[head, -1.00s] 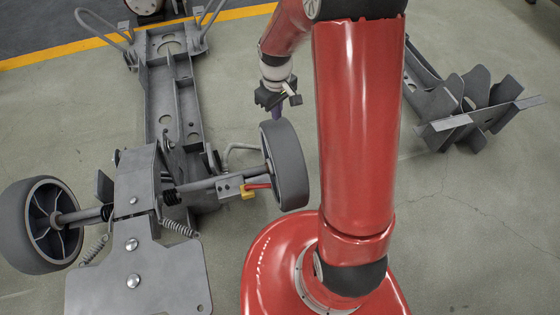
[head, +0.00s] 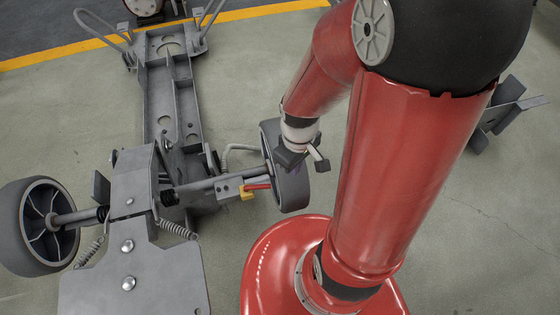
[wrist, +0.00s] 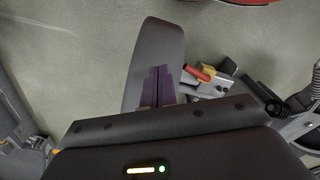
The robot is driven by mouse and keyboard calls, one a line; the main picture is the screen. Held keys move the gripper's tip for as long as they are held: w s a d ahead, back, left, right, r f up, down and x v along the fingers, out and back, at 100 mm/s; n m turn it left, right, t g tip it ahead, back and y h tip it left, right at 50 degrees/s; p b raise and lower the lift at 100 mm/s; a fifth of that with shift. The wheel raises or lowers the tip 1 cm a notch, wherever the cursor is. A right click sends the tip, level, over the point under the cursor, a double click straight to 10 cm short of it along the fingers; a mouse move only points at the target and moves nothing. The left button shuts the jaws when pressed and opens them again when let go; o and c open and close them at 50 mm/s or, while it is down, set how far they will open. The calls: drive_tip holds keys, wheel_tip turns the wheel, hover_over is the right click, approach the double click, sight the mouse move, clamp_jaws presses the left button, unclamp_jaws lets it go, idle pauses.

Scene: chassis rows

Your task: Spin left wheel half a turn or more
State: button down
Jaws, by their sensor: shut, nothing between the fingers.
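Two grey-tyred wheels sit on one axle of a grey chassis (head: 131,185). One wheel (head: 40,228), with a spoked hub, is at the picture's left. The other wheel (head: 272,137) is beside my arm; its tread also shows in the wrist view (wrist: 150,45). The frames do not mark which one is called left. My gripper (head: 297,169) is over the tread of the wheel beside my arm. In the wrist view its purple fingers (wrist: 157,88) are together, with nothing between them, in front of the tread. I cannot tell whether they touch it.
A red lever (head: 257,186) and a yellow block (head: 247,195) sit on the axle just inboard of the near wheel. Coil springs (head: 177,230) flank the front plate. Another grey metal part (head: 510,115) lies at the right, partly behind my arm. The floor between is clear.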

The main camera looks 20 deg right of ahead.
drive_tip(key=shift+f+b, duration=0.4)
drive_tip(key=shift+b, duration=0.5)
drive_tip(key=shift+s+b, duration=0.35)
drive_tip(key=shift+b, duration=0.35)
drive_tip(key=shift+s+r+b, duration=0.1)
drive_tip(key=shift+s+b, duration=0.25)
drive_tip(key=shift+b, duration=0.25)
drive_tip(key=r+p, duration=0.2)
drive_tip(key=r, duration=0.1)
drive_tip(key=r+p, duration=0.1)
drive_tip(key=shift+s+r, duration=0.15)
drive_tip(key=shift+s, duration=0.1)
drive_tip(key=w+p, duration=0.2)
drive_tip(key=w, duration=1.7)
